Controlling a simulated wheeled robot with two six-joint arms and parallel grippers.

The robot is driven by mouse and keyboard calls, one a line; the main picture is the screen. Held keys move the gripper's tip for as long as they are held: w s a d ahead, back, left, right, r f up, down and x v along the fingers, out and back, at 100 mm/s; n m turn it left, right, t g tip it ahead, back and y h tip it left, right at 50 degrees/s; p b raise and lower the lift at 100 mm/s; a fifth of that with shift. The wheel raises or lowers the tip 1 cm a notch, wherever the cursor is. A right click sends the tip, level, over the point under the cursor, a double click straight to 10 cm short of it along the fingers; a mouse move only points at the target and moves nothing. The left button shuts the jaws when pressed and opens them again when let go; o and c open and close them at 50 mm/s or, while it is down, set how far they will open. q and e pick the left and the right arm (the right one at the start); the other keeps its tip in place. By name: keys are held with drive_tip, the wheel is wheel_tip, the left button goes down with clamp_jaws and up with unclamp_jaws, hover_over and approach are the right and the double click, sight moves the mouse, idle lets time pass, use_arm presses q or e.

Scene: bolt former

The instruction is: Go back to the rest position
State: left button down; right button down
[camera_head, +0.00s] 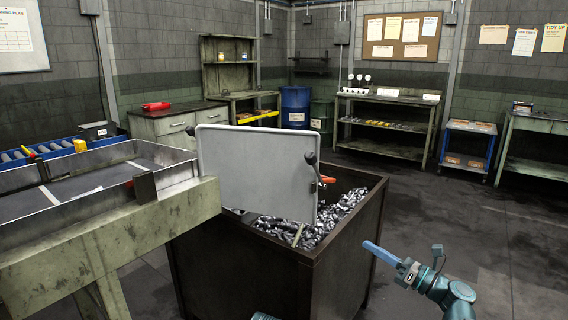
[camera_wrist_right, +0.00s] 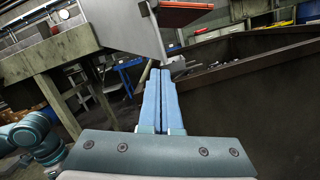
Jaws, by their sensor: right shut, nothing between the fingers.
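My right gripper (camera_head: 370,246) is at the lower right of the head view, in front of the right side of a dark metal bin (camera_head: 345,245). Its blue fingers also show in the right wrist view (camera_wrist_right: 165,75), pressed together and empty. The bin stands close beyond the fingers there. My left gripper cannot be made out; a small teal arm part shows at the bottom edge of the head view.
The bin holds a heap of metal parts (camera_head: 345,205). A grey panel (camera_head: 255,170) stands upright beside the heap. A worn green bench (camera_head: 120,235) fills the left. Floor (camera_head: 500,235) at right is clear. Shelves and tables line the back wall.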

drive_tip(key=s+a+f+n+g+h, duration=0.3)
drive_tip(key=s+a+f+n+g, duration=0.3)
drive_tip(key=a+f+n, duration=0.4)
drive_tip(key=s+a+f+n+g+h, duration=0.3)
drive_tip(key=s+a+f+n+g, duration=0.3)
drive_tip(key=a+f+n, duration=0.45)
drive_tip(key=s+d+f+n+g+h, duration=0.25)
drive_tip(key=s+f+n+h, duration=0.35)
drive_tip(key=s+n+h, duration=0.55)
wheel_tip(320, 180, up, 30)
drive_tip(key=w+n+t+y+p, duration=0.1)
drive_tip(key=w+n+p, duration=0.1)
drive_tip(key=p, duration=2.8)
drive_tip(key=shift+w+d, duration=0.35)
drive_tip(key=shift+w, duration=0.05)
